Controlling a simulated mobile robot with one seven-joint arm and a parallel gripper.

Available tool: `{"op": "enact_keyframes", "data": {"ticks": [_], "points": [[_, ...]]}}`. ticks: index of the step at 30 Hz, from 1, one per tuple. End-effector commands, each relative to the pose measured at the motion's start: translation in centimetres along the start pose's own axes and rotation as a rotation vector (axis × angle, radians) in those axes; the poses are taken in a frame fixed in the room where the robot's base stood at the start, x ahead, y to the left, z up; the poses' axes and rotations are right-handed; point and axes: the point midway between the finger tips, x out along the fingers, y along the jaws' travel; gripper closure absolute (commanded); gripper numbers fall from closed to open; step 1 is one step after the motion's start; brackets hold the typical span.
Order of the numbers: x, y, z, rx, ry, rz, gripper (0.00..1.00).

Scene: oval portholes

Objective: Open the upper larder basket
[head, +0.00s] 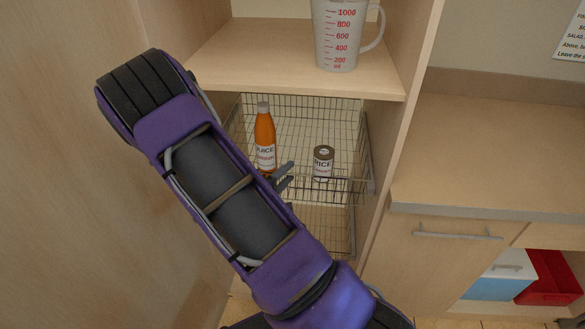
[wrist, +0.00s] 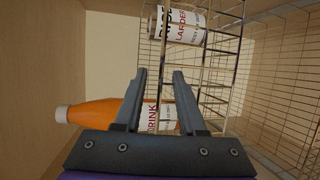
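The upper larder basket (head: 352,187) is a wire basket inside the tall cabinet, below the wooden shelf. An orange juice bottle (head: 264,135) and a rice can (head: 323,163) stand in it. My gripper (head: 288,177) is at the basket's front, between bottle and can; my arm hides the basket's lower left part. The wrist view is turned sideways: my gripper (wrist: 160,75) is open with an empty gap, the bottle (wrist: 90,112) behind its fingers and the can (wrist: 180,25) above. Basket wires (wrist: 218,75) run to the right of the fingers; I cannot tell whether they touch.
A measuring jug (head: 337,40) stands on the shelf (head: 270,65) above. A lower wire basket (head: 325,232) is below. A wooden panel (head: 75,180) is close on the left. A counter (head: 490,160) with a handled drawer front (head: 440,250) is on the right; red (head: 550,278) and blue (head: 497,280) boxes sit below.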

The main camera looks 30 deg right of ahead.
Motion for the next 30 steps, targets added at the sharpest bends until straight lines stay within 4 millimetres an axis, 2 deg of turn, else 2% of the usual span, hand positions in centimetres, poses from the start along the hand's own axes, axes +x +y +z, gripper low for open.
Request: {"op": "enact_keyframes", "data": {"ticks": [3, 6, 17, 20, 24, 30], "points": [[1.8, 0.0, 0.0, 0.001, -0.002, 0.001, 0.6], [2.7, 0.0, 0.0, -0.001, -0.001, 0.0, 0.6], [3.2, 0.0, 0.0, 0.0, 0.0, 0.0, 0.6], [3.2, 0.0, 0.0, 0.0, 0.0, 0.0, 0.75], [3.2, 0.0, 0.0, 0.0, 0.0, 0.0, 1.0], [3.2, 0.0, 0.0, 0.0, 0.0, 0.0, 1.0]]}}
